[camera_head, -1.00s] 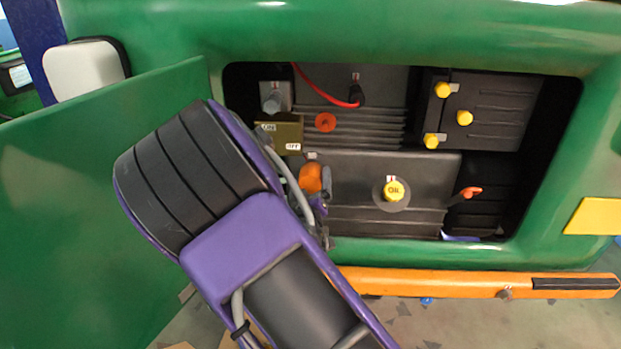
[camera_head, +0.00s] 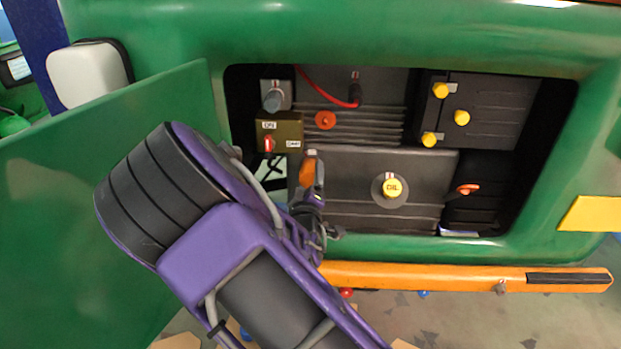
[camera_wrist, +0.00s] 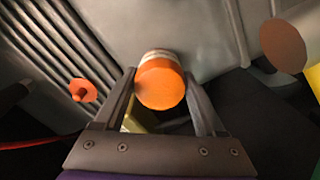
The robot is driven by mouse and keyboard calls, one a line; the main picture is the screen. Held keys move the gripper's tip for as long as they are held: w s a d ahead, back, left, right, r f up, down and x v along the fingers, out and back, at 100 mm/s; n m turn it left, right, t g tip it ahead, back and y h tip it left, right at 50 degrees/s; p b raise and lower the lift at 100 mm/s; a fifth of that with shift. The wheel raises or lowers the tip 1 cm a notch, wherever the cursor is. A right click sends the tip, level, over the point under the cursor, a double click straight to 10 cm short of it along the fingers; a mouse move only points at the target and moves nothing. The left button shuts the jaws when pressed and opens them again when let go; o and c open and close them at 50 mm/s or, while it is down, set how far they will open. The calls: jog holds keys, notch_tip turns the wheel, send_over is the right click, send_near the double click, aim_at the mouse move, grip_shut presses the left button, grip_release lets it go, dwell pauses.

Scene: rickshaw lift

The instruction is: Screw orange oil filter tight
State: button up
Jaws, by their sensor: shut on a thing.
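The orange oil filter (camera_head: 307,172) sits at the left side of the grey engine block in the open bay, partly hidden by my gripper (camera_head: 318,190). In the wrist view the round orange end of the filter (camera_wrist: 161,84) lies between the two dark fingers of my gripper (camera_wrist: 165,98), which are shut on its sides. A pale band (camera_wrist: 158,55) shows behind the orange part, against the grey engine surface. I cannot tell how tightly it is seated.
A yellow oil cap (camera_head: 393,189) and an orange-red dipstick handle (camera_head: 468,189) are right of the filter. An ON/OFF switch box (camera_head: 279,132) and red cap (camera_head: 325,121) are above. The green door (camera_head: 90,220) is at left; an orange bar (camera_head: 430,276) runs below.

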grip_shut()
jog(key=shift+m+b, duration=1.5)
jog(key=shift+m, duration=0.5)
jog(key=shift+b, duration=0.3)
jog(key=shift+m, duration=0.3)
jog(key=o, duration=1)
grip_release()
jog(key=shift+o, duration=0.2)
jog(key=shift+s, duration=0.1)
jog(key=shift+c, duration=0.2)
